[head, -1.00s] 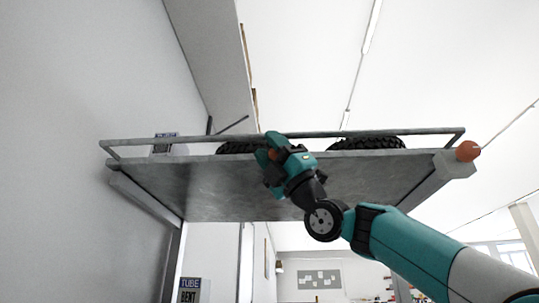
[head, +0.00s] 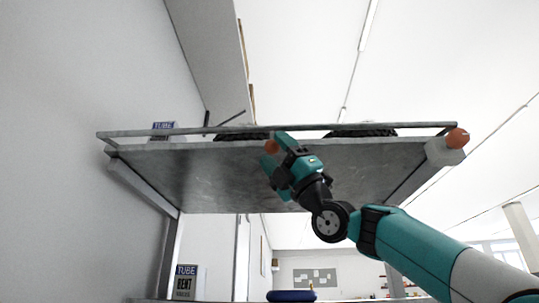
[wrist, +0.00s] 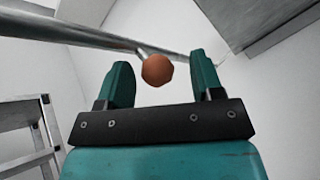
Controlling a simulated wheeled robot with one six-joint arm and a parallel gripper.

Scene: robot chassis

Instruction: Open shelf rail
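The shelf rail (head: 360,127) is a thin grey metal bar along the front edge of the raised shelf (head: 210,180). An orange-red ball knob (head: 271,146) sits near the middle of the shelf's front edge. My gripper (head: 275,148) reaches up from below right to this knob. In the wrist view the knob (wrist: 157,70) lies between my two teal fingers (wrist: 162,73), with a gap on each side. My gripper is open and holds nothing. The rail (wrist: 70,33) runs to the knob from the upper left in that view.
Black tyres (head: 360,132) and a blue-and-white tube box (head: 163,130) stand on the shelf behind the rail. A wall (head: 70,220) closes the left side. A ladder (wrist: 35,130) shows in the wrist view.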

